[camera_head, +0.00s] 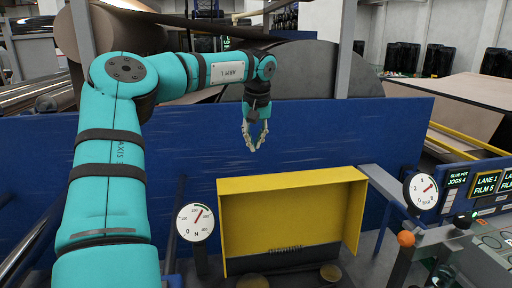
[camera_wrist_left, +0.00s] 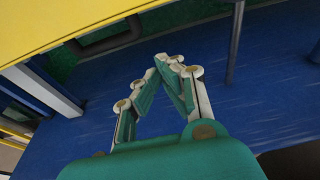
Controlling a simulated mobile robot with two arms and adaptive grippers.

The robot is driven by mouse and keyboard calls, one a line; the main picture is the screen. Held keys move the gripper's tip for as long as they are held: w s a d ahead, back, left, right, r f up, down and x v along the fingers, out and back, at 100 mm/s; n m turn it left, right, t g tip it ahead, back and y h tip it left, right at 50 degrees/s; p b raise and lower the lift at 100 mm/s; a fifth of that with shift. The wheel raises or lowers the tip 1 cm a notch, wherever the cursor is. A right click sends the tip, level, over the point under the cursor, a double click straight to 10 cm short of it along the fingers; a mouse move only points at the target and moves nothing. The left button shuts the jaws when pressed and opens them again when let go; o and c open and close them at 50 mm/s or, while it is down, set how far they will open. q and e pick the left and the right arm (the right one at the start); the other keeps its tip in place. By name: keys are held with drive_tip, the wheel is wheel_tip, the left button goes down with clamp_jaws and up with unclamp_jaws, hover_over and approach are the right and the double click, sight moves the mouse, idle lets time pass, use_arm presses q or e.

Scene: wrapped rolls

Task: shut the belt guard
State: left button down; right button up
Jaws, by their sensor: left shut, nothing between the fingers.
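The yellow belt guard (camera_head: 280,215) stands in the lower middle of the head view. Its broad inner face, top flange and right side panel show, so it appears raised. Dark machinery and brass-coloured round parts show at its foot. My left gripper (camera_head: 255,148) points down in front of the blue panel, above the guard's top edge and apart from it. It is shut and empty. In the left wrist view, the fingertips (camera_wrist_left: 172,62) come together, and a yellow surface (camera_wrist_left: 60,22), likely the guard, fills the top left. My right gripper is out of view.
A blue panel (camera_head: 350,125) spans behind the guard. A dial gauge (camera_head: 195,222) stands left of the guard and another (camera_head: 421,191) right of it. An orange knob (camera_head: 405,239) and a control console (camera_head: 480,255) are at the lower right.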

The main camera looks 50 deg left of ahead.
use_arm(q)
wheel_tip(320, 180, down, 7)
drive_tip(key=s+d+p, duration=0.1)
drive_tip(key=d+p, duration=0.1)
drive_tip(key=p, duration=0.2)
drive_tip(key=shift+f, duration=0.15)
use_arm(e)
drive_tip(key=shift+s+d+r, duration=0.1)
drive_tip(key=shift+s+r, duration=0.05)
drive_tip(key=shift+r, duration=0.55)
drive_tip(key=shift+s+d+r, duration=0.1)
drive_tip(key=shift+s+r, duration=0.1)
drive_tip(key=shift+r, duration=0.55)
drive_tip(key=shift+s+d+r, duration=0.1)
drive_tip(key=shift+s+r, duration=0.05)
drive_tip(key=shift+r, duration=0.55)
